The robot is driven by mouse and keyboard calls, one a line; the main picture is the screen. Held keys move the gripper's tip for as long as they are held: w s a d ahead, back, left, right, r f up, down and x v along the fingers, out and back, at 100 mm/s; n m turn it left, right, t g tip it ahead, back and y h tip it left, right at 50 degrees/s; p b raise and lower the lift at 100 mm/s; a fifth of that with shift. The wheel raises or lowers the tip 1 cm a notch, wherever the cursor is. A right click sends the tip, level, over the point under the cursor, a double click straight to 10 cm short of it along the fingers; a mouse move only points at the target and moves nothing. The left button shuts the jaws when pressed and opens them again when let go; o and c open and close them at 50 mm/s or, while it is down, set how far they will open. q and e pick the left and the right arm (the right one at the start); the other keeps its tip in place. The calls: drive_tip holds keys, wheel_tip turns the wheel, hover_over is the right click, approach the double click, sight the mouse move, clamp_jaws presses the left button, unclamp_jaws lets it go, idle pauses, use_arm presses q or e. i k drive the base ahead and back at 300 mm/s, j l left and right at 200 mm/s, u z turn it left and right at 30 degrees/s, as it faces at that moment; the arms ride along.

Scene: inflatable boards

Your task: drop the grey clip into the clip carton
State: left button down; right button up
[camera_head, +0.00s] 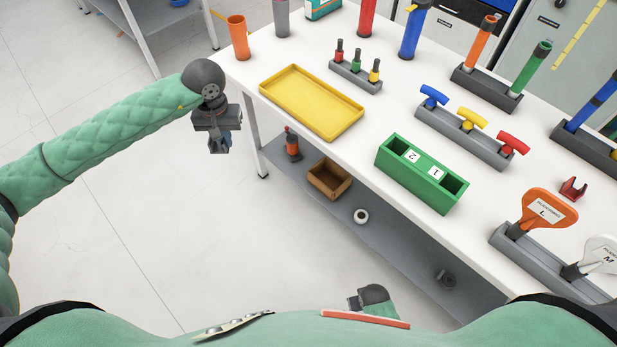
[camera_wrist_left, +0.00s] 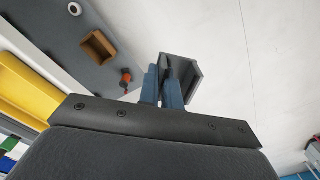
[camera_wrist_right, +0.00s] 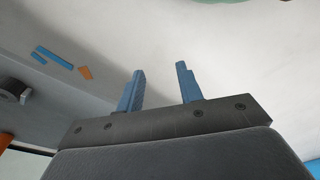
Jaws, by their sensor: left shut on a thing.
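My left gripper (camera_head: 220,146) hangs beyond the table's left end, above the floor. In the left wrist view its blue fingers (camera_wrist_left: 166,90) are shut on the grey clip (camera_wrist_left: 188,77), an angular channel-shaped piece at the fingertips. The clip is hard to make out in the head view. A brown open box, the likely clip carton (camera_head: 322,187), stands on the lower shelf; it also shows in the left wrist view (camera_wrist_left: 98,55), apart from the clip. Its inside looks empty. My right gripper (camera_wrist_right: 160,88) is open and empty; its fingers are not clear in the head view.
The white table top (camera_head: 350,150) overhangs the grey lower shelf (camera_head: 400,250). An orange-and-black bottle (camera_head: 292,147) stands beside the box, a white roll (camera_head: 361,216) on its other side. A yellow tray (camera_head: 300,110) and green block (camera_head: 405,165) are above. Floor at left is clear.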

sight(325, 183)
drive_tip(key=j+z, duration=0.15)
drive_tip(key=j, duration=0.55)
drive_tip(key=j+z, duration=0.15)
drive_tip(key=j, duration=0.6)
drive_tip(key=k+j+z, duration=0.2)
drive_tip(key=j, duration=0.45)
drive_tip(key=z, duration=1.45)
drive_tip(key=i+j, duration=0.05)
drive_tip(key=j, duration=0.05)
